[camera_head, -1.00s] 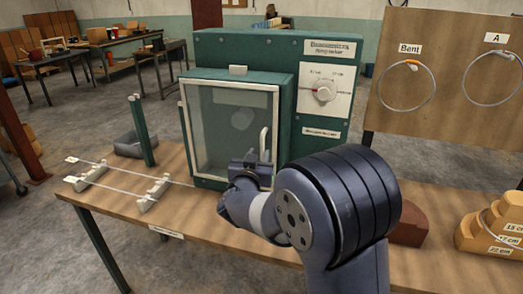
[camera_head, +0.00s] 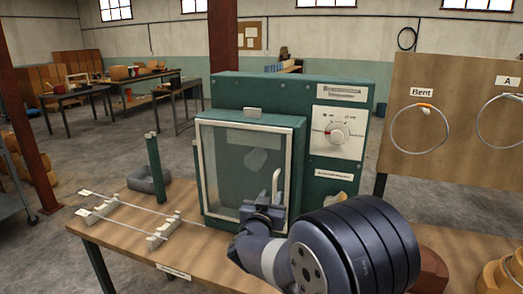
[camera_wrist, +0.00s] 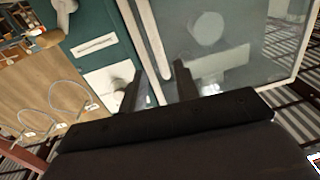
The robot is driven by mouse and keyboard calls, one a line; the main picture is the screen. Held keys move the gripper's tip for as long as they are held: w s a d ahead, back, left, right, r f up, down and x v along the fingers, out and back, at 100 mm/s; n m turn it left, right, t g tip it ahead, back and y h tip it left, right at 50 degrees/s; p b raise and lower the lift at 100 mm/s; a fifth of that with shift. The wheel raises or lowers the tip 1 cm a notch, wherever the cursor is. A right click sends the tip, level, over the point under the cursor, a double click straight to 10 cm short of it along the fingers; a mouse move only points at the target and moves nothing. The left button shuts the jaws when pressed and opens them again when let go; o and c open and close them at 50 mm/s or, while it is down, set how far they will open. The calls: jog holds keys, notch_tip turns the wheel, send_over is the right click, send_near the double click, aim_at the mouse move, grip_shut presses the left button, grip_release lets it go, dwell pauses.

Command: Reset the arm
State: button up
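My gripper (camera_head: 264,214) is just in front of the green machine (camera_head: 290,92), below the white handle (camera_head: 276,188) of its glass door (camera_head: 235,165). The door looks closed. The door's white frame (camera_wrist: 145,45) lies behind the fingers. Whether the fingers touch the door or handle I cannot tell. My dark arm hides the front of the table to the right of the machine.
The wooden table (camera_head: 195,235) carries thin rods on white supports (camera_head: 160,232) at left, with a grey block (camera_head: 148,182) behind. A board with hoops labelled "Bent" (camera_head: 422,92) and "A" (camera_head: 510,81) stands at right.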

aim_at(274, 188)
jog(key=p+x, duration=0.1)
jog(key=x, duration=0.5)
jog(key=shift+w+d, duration=0.15)
jog(key=shift+w, duration=0.15)
jog(key=shift+s+a, duration=0.6)
jog(key=shift+s, duration=0.2)
